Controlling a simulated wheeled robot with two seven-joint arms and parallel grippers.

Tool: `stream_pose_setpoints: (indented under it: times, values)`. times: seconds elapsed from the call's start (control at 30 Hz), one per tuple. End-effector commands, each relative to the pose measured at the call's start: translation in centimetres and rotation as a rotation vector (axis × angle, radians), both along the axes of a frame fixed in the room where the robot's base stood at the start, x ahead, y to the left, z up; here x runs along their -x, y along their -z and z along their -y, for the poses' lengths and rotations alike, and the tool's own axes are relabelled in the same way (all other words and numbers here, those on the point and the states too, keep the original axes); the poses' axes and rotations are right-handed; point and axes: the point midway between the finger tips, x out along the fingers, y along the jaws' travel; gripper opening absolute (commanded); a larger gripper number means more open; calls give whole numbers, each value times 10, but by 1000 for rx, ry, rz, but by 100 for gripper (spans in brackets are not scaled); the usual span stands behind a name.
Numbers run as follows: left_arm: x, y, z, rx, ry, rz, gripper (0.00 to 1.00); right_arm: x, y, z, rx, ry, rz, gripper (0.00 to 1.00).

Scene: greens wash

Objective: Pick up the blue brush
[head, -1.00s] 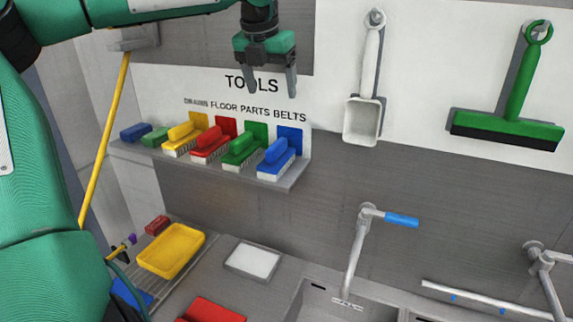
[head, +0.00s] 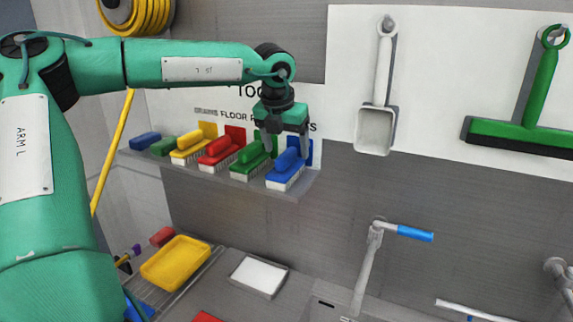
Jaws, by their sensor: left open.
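The blue brush (head: 287,171), with a blue handle and white bristles, stands at the right end of the wall shelf, in front of a blue panel. My left gripper (head: 286,150) points down at it with the jaws open. One finger is near the left side of the handle and the other near its right side. I cannot tell whether either finger touches the brush. My right gripper is not in view.
A green brush (head: 252,160) stands close on the left, then red (head: 220,152) and yellow (head: 189,147) brushes. Smaller green and blue blocks lie at the shelf's left end. A white scoop (head: 375,130) and green squeegee (head: 525,130) hang right. A tap (head: 371,260) stands below.

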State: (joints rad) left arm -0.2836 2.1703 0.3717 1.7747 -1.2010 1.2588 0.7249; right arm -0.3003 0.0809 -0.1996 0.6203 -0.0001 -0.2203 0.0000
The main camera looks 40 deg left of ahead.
Motion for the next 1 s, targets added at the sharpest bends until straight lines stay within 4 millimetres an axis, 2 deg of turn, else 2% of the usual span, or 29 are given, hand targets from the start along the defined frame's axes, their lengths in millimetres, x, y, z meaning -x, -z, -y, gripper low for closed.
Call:
stream_pose_setpoints:
  times: [0.27,0.43,0.63,0.97,1.0]
  values:
    - [-3,15,-2,3,1,-2,75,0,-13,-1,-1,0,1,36]
    - [-6,35,-4,2,1,-6,75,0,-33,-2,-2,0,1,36]
    - [-12,55,-6,0,0,-1,75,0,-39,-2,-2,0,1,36]
    - [-13,60,-6,1,0,0,75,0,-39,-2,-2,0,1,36]
    - [-13,60,-6,1,0,0,67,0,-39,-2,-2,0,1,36]
